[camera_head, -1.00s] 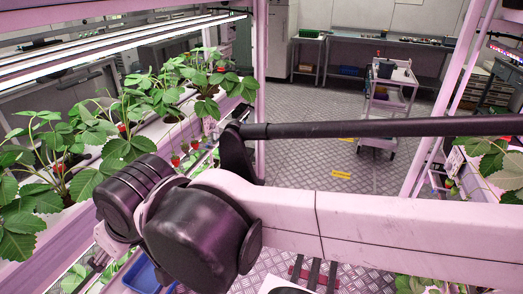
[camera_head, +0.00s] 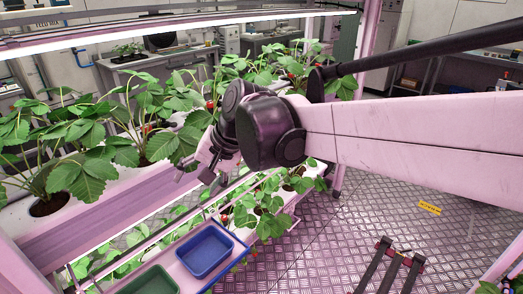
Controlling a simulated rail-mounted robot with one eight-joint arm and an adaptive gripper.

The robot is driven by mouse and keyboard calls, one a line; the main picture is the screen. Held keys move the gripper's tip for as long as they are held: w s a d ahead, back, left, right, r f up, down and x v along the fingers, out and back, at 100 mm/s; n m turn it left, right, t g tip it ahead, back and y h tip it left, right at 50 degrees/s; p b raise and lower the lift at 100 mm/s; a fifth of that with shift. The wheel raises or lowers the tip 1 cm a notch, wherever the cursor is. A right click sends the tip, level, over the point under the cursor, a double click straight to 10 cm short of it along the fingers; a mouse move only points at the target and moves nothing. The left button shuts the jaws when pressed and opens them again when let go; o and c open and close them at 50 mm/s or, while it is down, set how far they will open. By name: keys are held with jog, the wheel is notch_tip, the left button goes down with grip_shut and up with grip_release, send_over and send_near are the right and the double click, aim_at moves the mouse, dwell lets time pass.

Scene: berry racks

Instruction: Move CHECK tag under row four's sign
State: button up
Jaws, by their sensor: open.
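My gripper (camera_head: 202,174) is open at the left end of my arm, in front of the strawberry plants on the upper gutter. It points down and left, near the gutter's front edge. I see nothing between its fingers, though it is small here. I cannot make out a CHECK tag or a row sign in this view. My arm hides part of the plants and the rack behind it.
A blue tray (camera_head: 231,264) and a green tray (camera_head: 175,284) sit on a shelf below the gripper. Strawberry plants (camera_head: 82,165) fill the upper gutter (camera_head: 110,215). A yellow floor marking (camera_head: 430,207) lies on the open metal floor at right.

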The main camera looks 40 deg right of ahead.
jog(key=w+d+f+m+t+y+b, duration=0.2)
jog(key=w+d+f+m+y+b, duration=0.25)
jog(key=d, duration=0.55)
jog(key=w+d+f+m+t+y+b, duration=0.1)
jog(key=w+d+f+m+y+b, duration=0.1)
jog(key=w+d+f+m+b, duration=0.5)
jog(key=s+d+f+m+t+h+b, duration=0.1)
jog(key=d+f+m+t+h, duration=0.35)
jog(key=d, duration=1.25)
jog(key=s+d+f+m+t+h+b, duration=0.15)
jog(key=d+f+m, duration=0.35)
jog(key=d+f, duration=0.75)
jog(key=s+d+f+m+t+h+b, duration=0.1)
jog(key=d+f+m+t+h, duration=0.3)
jog(key=d, duration=1.7)
jog(key=w+a+m+y, duration=0.1)
jog(key=w+y, duration=0.1)
jog(key=w, duration=0.9)
jog(key=shift+w+a+r+g, duration=0.25)
jog(key=shift+a+r+g, duration=0.15)
jog(key=shift+r, duration=0.05)
